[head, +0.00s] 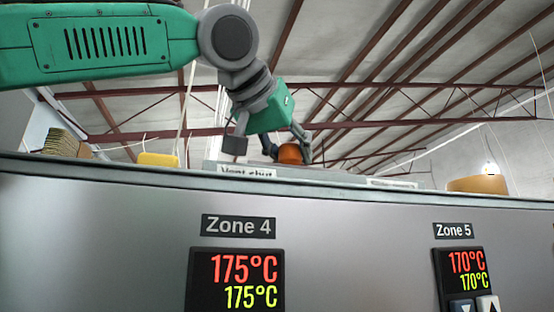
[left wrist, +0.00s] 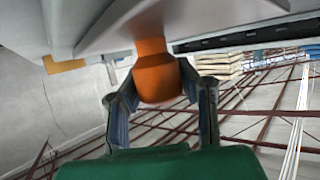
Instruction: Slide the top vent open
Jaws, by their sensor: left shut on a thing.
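An orange knob (head: 289,154) stands on top of the grey machine, behind its front edge in the head view. My left gripper (head: 287,151) reaches down from above, with one finger on each side of the knob, shut on it. In the left wrist view the orange knob (left wrist: 156,76) sits between the two fingers of my left gripper (left wrist: 158,88) and joins a pale grey vent plate (left wrist: 190,20). A label reading "Vent shut" (head: 247,171) is partly cut off by the machine's edge. A dark slot (left wrist: 250,37) runs beside the plate. My right gripper is not in view.
The machine's front panel (head: 350,240) fills the lower head view, with a Zone 4 display (head: 238,280) and a Zone 5 display (head: 465,275). A yellow block (head: 158,159), a stack of boards (head: 66,143) and a tan round object (head: 478,184) show beyond its edge.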

